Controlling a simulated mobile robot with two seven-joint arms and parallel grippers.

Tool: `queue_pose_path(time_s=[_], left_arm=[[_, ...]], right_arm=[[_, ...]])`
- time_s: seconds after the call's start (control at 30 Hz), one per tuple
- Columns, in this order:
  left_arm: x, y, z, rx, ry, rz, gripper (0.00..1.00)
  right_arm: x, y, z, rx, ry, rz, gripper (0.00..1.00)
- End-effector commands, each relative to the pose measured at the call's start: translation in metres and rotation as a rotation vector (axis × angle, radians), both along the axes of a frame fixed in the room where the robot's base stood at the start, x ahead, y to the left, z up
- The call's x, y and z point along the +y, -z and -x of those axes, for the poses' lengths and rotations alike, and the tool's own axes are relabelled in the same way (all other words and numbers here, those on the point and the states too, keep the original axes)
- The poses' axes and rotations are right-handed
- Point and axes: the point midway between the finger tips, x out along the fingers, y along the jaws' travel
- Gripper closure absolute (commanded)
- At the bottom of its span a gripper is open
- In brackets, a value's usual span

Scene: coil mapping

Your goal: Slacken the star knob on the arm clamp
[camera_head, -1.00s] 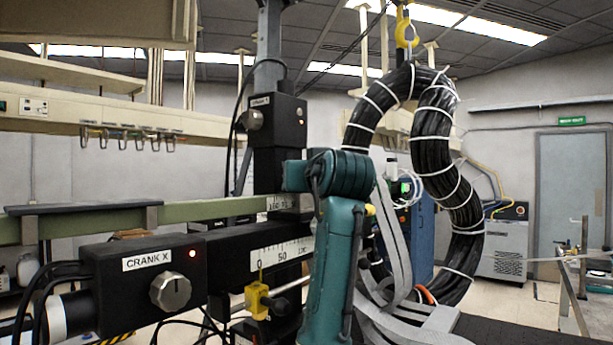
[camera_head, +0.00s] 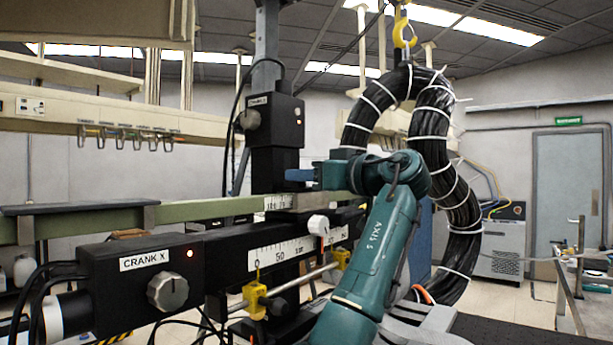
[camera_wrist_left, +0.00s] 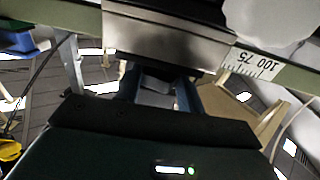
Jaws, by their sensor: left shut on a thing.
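My left arm, teal, rises from the bottom middle of the head view. Its blue left gripper (camera_head: 303,175) points left, just above the metal block of the arm clamp (camera_head: 297,202) on the green rail (camera_head: 225,208). In the left wrist view the left gripper (camera_wrist_left: 165,95) is shut on a small dark grey piece (camera_wrist_left: 155,80) beside the clamp block (camera_wrist_left: 165,42). This seems to be the star knob; its lobes are hidden by the fingers. My right gripper is not in view.
A Crank X box (camera_head: 142,275) with a round knob stands at lower left, with a scale (camera_head: 285,252) beside it. A white round piece (camera_head: 318,225) sits near the scale. A black cable coil (camera_head: 432,125) hangs close behind my arm from a yellow hook (camera_head: 404,32).

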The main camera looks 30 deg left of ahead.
Motion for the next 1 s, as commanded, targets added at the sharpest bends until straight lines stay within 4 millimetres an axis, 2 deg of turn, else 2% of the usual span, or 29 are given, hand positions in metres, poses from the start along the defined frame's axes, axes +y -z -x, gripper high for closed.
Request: queue_pose_path(time_s=[0.4,1.0], left_arm=[[0.0,-0.0009,-0.0024,0.0,-0.175,0.0,0.85],[-0.0001,-0.0001,-0.0031,-0.001,-0.219,0.002,0.85]], right_arm=[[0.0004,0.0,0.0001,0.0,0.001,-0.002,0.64],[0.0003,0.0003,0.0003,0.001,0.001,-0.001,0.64]])
